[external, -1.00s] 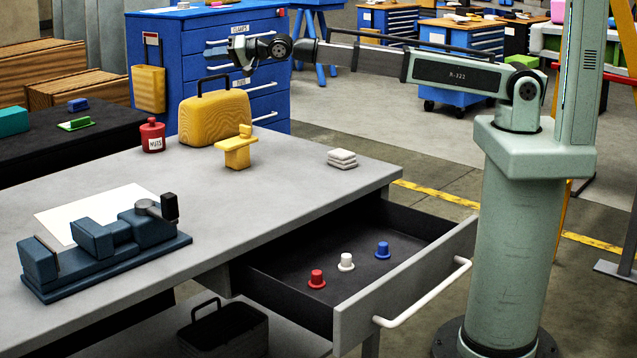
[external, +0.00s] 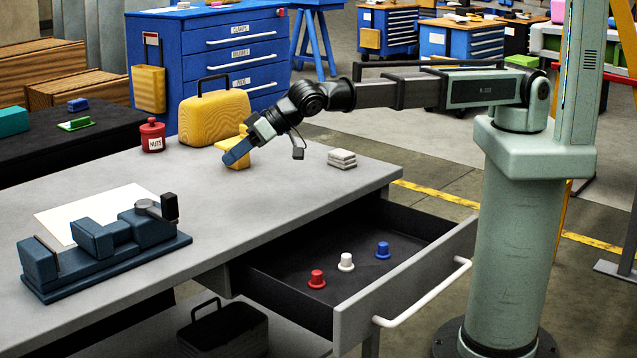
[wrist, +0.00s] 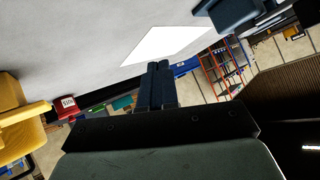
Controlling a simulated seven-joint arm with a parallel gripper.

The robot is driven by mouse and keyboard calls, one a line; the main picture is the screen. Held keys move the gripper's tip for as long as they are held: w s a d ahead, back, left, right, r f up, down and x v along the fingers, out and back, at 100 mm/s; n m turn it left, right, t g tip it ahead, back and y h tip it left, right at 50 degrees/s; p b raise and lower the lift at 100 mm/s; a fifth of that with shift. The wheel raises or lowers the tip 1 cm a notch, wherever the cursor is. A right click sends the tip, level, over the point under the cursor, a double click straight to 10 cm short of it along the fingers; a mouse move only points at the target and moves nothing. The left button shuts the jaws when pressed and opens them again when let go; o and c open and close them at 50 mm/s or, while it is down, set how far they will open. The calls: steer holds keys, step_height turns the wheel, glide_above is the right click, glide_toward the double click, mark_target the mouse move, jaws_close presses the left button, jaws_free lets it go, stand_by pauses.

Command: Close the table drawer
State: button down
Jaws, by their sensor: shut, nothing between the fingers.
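The table drawer (external: 405,287) is pulled out from under the grey table, toward the lower right in the external view. A white bar handle (external: 425,297) runs along its front. Red (external: 317,279), white (external: 346,262) and blue (external: 383,250) pegs stand upright inside it. My gripper (external: 234,156) is above the table top, in front of the yellow block piece, well away from the drawer. It points down and left. Its blue fingers are shut and empty, and they show together in the wrist view (wrist: 157,85). The drawer does not clearly show in the wrist view.
On the grey table (external: 270,190) are a blue vise (external: 110,240), a white sheet (external: 75,212), a red NUTS can (external: 152,137), a yellow case (external: 213,118), a yellow block piece (external: 240,160) and a white stack (external: 342,159). A black tote (external: 225,328) sits below.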

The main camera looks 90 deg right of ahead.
steer(key=s+a+f+n+g, duration=0.1)
steer(key=s+a+f+n, duration=0.15)
steer(key=s+a, duration=0.6)
steer(key=s+a+f+n+g, duration=0.15)
steer(key=s+a+f, duration=0.25)
steer(key=s+a, duration=0.45)
steer(key=s+a+f+n+h, duration=0.1)
steer(key=s+a+f+n, duration=0.2)
steer(key=s+a, duration=0.6)
steer(key=s+a+f+n+h, duration=0.25)
steer(key=s+a, duration=0.25)
steer(key=s, duration=0.7)
steer(key=shift+n+g+y, duration=0.25)
steer(key=shift+g+y, duration=0.1)
steer(key=shift+y, duration=0.2)
steer(key=x, duration=1)
steer(key=shift+s+a, duration=0.1)
glide_above(304, 283)
